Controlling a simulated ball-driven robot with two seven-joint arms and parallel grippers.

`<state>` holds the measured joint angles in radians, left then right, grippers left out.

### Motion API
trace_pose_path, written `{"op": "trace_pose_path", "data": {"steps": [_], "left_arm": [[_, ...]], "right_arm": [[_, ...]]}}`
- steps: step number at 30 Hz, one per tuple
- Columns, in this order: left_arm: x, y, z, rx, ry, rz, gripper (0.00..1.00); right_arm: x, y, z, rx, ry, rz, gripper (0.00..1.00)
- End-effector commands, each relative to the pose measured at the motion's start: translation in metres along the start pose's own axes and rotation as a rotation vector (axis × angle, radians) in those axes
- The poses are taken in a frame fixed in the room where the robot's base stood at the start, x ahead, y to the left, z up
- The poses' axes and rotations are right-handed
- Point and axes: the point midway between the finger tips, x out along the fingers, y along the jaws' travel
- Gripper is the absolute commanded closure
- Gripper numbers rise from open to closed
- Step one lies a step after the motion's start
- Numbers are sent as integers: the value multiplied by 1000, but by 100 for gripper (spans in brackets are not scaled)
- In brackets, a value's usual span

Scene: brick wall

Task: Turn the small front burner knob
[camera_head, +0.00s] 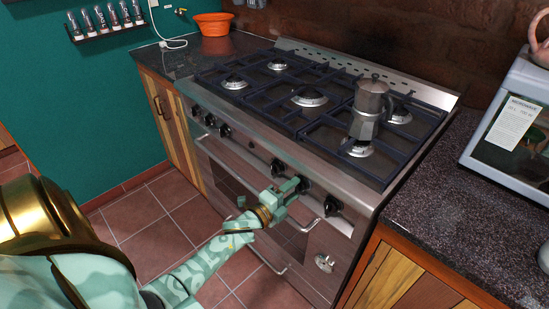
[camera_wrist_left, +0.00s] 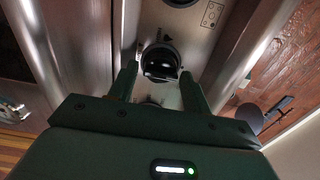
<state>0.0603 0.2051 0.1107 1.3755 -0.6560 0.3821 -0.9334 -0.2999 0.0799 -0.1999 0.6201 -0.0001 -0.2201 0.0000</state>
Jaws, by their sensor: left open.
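The steel stove (camera_head: 345,185) has a row of black burner knobs along its front panel. My left gripper (camera_head: 293,186) is at the right-hand group, close to the middle knob (camera_head: 304,185). A knob (camera_head: 278,168) shows to its left and another knob (camera_head: 333,206) to its right. In the left wrist view my left gripper (camera_wrist_left: 159,76) is open, with its fingers on either side of a black knob (camera_wrist_left: 161,62). I cannot tell whether the fingers touch it. Part of another knob (camera_wrist_left: 182,2) shows at the top edge. My right gripper is not in view.
A moka pot (camera_head: 370,108) stands on the right of the stove top, over black grates. Oven handles (camera_head: 245,186) run below the knobs. A microwave (camera_head: 515,125) is on the right counter (camera_head: 450,190). An orange bowl (camera_head: 213,24) sits at the back left.

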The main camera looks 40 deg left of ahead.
Motion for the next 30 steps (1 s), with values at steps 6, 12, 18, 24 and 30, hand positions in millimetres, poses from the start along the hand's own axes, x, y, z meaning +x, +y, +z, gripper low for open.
{"op": "trace_pose_path", "data": {"steps": [6, 12, 18, 24, 30], "left_arm": [[-51, -2, 0, -1, -1, 4, 51], [-105, -1, 0, 0, -1, 5, 51], [-142, 1, 0, 0, -1, 5, 51], [-155, 0, 0, 0, -1, 3, 51], [-156, 1, 0, 0, 0, 3, 51]], "right_arm": [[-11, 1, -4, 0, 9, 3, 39], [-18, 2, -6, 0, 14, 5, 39], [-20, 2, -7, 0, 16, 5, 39], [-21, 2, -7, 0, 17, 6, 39], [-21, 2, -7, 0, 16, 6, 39]]}}
